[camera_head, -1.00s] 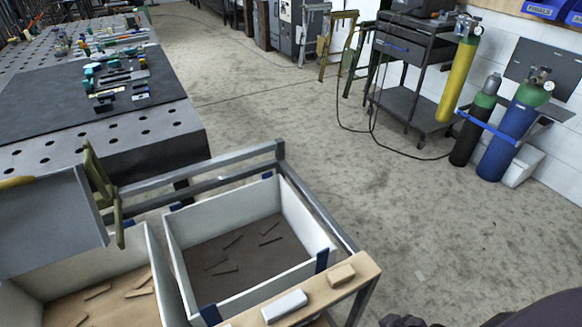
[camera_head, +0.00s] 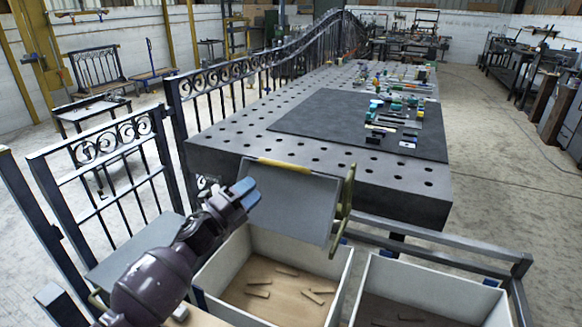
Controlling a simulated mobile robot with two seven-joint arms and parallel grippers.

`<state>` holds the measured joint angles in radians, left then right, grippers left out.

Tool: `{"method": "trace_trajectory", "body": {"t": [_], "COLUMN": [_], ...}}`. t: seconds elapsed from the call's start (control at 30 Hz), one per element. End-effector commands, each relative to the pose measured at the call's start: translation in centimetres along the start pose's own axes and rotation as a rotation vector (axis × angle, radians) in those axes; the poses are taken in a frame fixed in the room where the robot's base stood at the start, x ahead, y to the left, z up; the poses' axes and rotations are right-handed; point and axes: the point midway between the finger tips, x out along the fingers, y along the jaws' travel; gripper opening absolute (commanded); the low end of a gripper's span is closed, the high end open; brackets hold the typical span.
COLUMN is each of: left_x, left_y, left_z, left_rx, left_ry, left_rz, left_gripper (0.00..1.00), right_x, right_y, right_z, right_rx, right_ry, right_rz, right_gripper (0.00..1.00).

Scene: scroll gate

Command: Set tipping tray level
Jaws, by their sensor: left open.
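The tipping tray (camera_head: 298,208) is a flat grey tray with a yellow grip (camera_head: 284,166) along its upper edge. It stands steeply tilted above a white bin, beside an olive-green side bracket (camera_head: 345,200) on its right. My left gripper (camera_head: 247,192), with bluish-grey fingers, is at the tray's upper left corner. It is open; I cannot tell whether it touches the tray. The tray's lower left edge is partly hidden behind my left arm. My right gripper is out of view.
A white bin (camera_head: 337,296) with wooden pieces is below the tray, and another white bin (camera_head: 482,296) is at right. A perforated steel table (camera_head: 420,178) with tools stands behind. Wrought-iron gate panels (camera_head: 118,185) stand at left. A grey panel (camera_head: 125,250) lies beside my arm.

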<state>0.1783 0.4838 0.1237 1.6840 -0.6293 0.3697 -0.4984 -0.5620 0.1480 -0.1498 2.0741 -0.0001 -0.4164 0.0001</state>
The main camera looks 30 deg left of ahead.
Motion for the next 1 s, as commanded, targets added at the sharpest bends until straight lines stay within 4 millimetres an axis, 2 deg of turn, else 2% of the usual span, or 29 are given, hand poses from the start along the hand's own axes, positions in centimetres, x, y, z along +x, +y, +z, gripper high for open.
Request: {"method": "trace_trajectory", "body": {"t": [0.17,0.7,1.0], "left_x": [1.3,9.5,11.0], "left_y": [-0.2,-0.2,-0.2], "left_z": [0.0,-0.1,-0.1], "left_rx": [0.015,0.012,0.012], "left_ry": [0.017,0.014,0.014], "left_rz": [-0.009,-0.007,-0.006], "left_gripper": [0.44,0.44,0.44], "right_x": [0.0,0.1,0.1], "right_y": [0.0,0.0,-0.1], "right_z": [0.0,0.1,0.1], "right_rx": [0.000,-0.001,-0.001], "right_ry": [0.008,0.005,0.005], "right_rz": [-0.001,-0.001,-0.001], "right_gripper": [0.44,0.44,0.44]}}
